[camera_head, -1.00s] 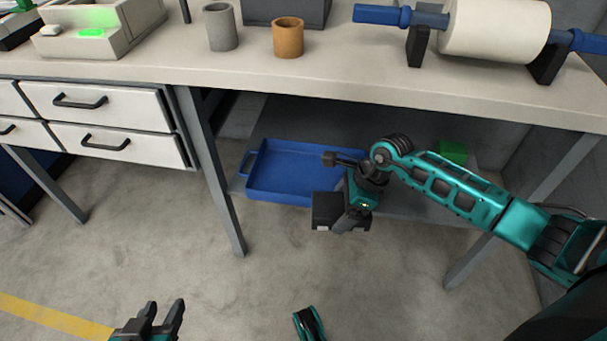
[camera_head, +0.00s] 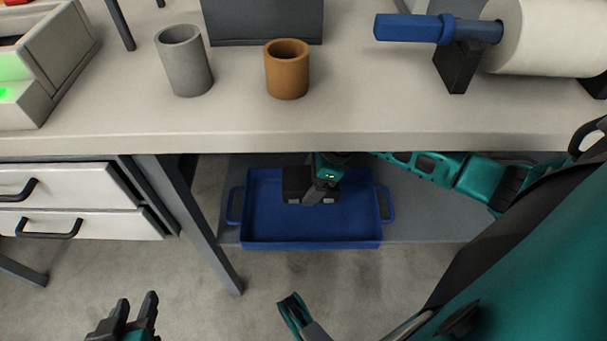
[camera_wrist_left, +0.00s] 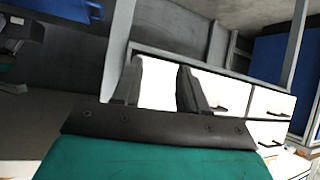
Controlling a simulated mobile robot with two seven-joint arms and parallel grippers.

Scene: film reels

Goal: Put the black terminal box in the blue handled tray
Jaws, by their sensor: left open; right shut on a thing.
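The blue handled tray (camera_head: 262,225) lies on the lower shelf under the bench, a handle at each end. My right gripper (camera_head: 316,191) reaches in under the bench top and is above the tray. It is shut on the black terminal box (camera_head: 296,181), which shows dark and boxy over the tray's middle. I cannot tell whether the box touches the tray floor. My left gripper (camera_head: 136,309) is open and empty, low at the left in front of the bench. Its two fingers also show apart in the left wrist view (camera_wrist_left: 160,85).
The bench top's front edge (camera_head: 300,142) passes just above my right arm. A grey cup (camera_head: 184,65) and an orange-brown cup (camera_head: 287,72) stand on top. A bench leg (camera_head: 190,220) stands left of the tray. Drawers (camera_head: 75,200) are further left.

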